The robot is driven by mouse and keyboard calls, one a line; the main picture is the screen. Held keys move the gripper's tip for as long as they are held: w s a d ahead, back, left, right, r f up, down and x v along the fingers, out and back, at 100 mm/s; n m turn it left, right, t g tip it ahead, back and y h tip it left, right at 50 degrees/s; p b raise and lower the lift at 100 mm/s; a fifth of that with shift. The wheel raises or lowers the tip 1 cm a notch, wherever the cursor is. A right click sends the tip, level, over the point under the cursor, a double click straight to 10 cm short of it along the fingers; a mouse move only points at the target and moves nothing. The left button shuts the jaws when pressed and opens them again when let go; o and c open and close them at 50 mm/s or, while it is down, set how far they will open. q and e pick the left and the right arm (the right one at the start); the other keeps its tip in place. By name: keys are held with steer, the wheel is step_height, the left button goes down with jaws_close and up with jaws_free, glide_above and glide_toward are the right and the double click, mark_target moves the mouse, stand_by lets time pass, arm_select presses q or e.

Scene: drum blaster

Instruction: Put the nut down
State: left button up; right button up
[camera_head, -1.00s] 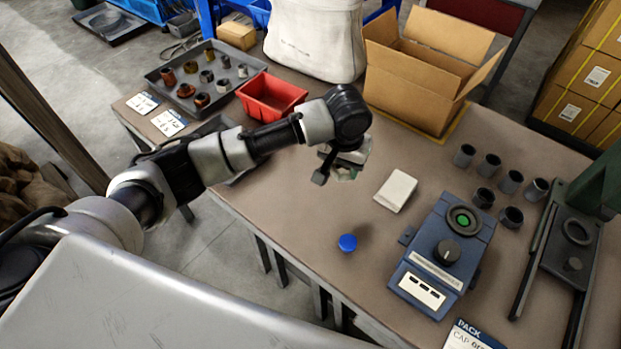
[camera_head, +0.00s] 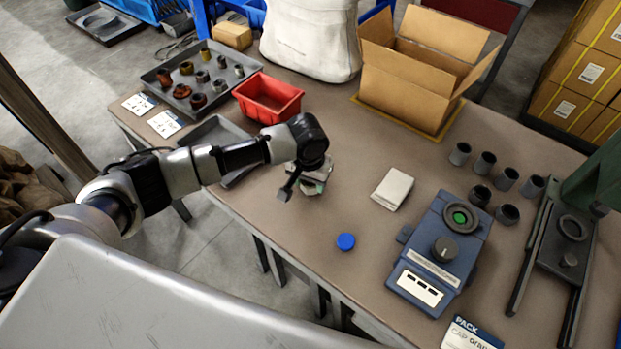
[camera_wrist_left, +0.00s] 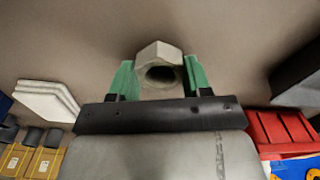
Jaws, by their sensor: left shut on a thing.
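The nut (camera_wrist_left: 160,53) is a pale metal hexagon with a dark round hole, seen in the left wrist view. My left gripper (camera_wrist_left: 160,75) has its green fingers on either side of the nut and is shut on it. In the head view my left gripper (camera_head: 308,184) is over the brown table (camera_head: 270,215), left of the white block. The arm hides most of the gripper and the nut there. I cannot tell whether the nut touches the table. My right gripper is not in view.
A white block (camera_head: 392,188) and a blue cap (camera_head: 346,241) lie to the right. A blue device (camera_head: 440,255) and several dark cups (camera_head: 485,163) are further right. A red bin (camera_head: 268,100), a grey tray (camera_head: 222,142) and an open cardboard box (camera_head: 410,85) stand behind.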

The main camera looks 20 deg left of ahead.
arm_select(q)
steer(key=o, duration=1.1)
steer(key=shift+f, duration=0.1)
steer(key=shift+o, duration=0.2)
step_height(320, 180, up, 12)
steer(key=s, duration=0.1)
steer(key=shift+p, duration=0.35)
steer(key=shift+a, duration=0.1)
